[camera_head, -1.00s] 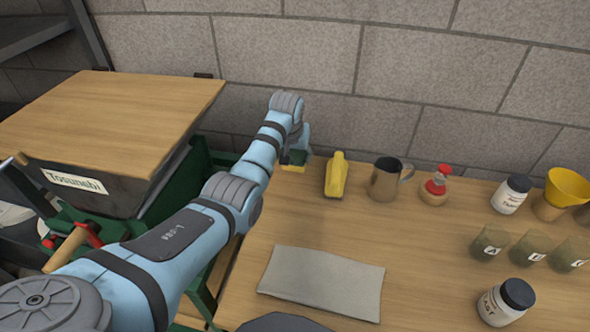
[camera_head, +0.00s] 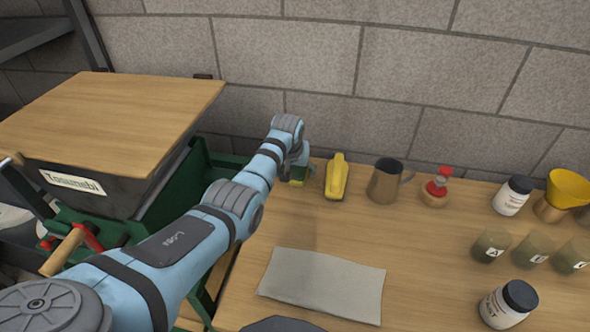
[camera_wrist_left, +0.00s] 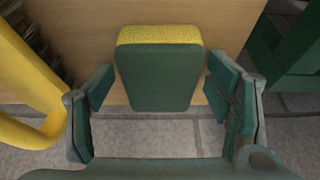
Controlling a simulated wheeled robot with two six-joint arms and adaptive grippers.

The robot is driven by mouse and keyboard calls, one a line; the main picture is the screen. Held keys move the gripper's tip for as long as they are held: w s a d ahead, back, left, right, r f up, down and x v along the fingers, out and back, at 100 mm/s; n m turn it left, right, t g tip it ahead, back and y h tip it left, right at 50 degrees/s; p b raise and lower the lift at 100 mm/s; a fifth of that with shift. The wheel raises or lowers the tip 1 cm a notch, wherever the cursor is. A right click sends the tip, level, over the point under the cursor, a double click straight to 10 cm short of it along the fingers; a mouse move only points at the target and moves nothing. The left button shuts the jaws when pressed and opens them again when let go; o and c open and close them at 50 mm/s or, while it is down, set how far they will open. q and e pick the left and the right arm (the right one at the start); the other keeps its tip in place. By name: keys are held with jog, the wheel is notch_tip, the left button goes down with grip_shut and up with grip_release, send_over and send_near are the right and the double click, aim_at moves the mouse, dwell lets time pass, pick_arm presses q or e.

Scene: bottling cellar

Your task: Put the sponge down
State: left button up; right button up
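The sponge (camera_wrist_left: 155,75), green with a yellow layer, is between my left gripper's fingers in the left wrist view. The left gripper (camera_wrist_left: 160,88) is open, with a gap visible on each side of the sponge. In the head view the sponge (camera_head: 298,181) is at the table's back left corner, partly hidden by the gripper (camera_head: 297,172). It looks to be on the wooden table (camera_head: 420,260), though its underside is hidden. My right gripper is not in view.
A grey cloth (camera_head: 322,284) lies in front. The green-framed press (camera_head: 120,235) is left; the wall (camera_head: 300,100) is behind.

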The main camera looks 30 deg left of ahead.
aim_at(294, 171)
pick_arm(q)
jog(key=shift+r+b, duration=0.1)
jog(key=shift+b, duration=0.35)
jog(key=p+v, duration=0.3)
jog(key=v, duration=0.2)
jog(key=shift+s+r+p, duration=0.2)
jog(key=shift+s+p, duration=0.1)
jog(key=a+p+v, duration=0.1)
jog(key=v, duration=0.8)
jog(key=shift+s+d+p, duration=0.25)
jog(key=shift+d+p, duration=0.05)
jog(key=shift+d, duration=0.15)
